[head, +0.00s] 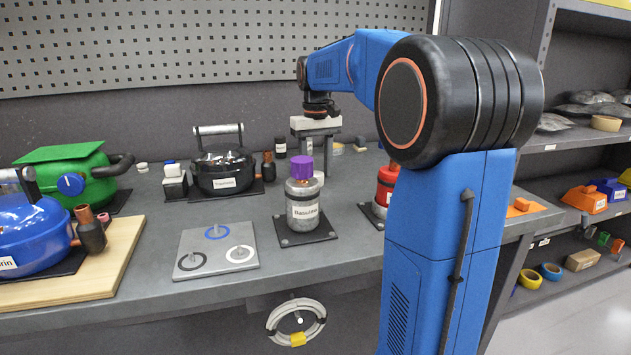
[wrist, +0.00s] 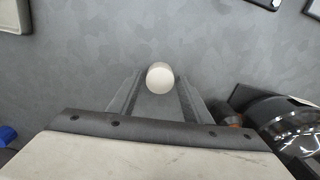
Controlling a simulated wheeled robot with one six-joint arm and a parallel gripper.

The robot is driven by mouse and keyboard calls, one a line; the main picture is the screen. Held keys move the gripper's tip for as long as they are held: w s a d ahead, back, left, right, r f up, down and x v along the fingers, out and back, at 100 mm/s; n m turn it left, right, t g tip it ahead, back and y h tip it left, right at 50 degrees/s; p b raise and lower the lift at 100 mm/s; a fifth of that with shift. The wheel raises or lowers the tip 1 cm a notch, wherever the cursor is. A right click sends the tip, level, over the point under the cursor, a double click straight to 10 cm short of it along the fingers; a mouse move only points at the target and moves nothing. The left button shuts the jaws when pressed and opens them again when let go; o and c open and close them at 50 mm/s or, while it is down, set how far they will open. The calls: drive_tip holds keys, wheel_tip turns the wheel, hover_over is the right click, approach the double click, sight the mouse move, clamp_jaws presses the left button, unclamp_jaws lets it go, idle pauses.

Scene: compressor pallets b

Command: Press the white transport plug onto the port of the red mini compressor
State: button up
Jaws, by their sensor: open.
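The white plug (wrist: 160,76) shows as a pale round top in the wrist view, between the two fingers of my gripper (wrist: 158,92). The fingers stand apart on either side of it, and I see no clear grip on it. In the head view my gripper (head: 316,152) points down over the bench behind the grey compressor, with a pale piece (head: 319,178) below it, partly hidden. The red mini compressor (head: 384,186) stands right of my gripper on a dark base. My arm covers its right part, and its port is not clearly visible.
A grey mini compressor (head: 303,208) with a purple plug (head: 300,168) stands in front of my gripper. A black compressor (head: 224,172) is to the left; it also shows in the wrist view (wrist: 290,122). A grey plate (head: 216,258) with coloured rings lies at the front.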

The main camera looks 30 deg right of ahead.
sight(316, 173)
drive_tip(key=shift+c, duration=0.7)
drive_tip(key=c, duration=0.7)
drive_tip(key=shift+o, duration=0.2)
drive_tip(key=shift+r, duration=2.55)
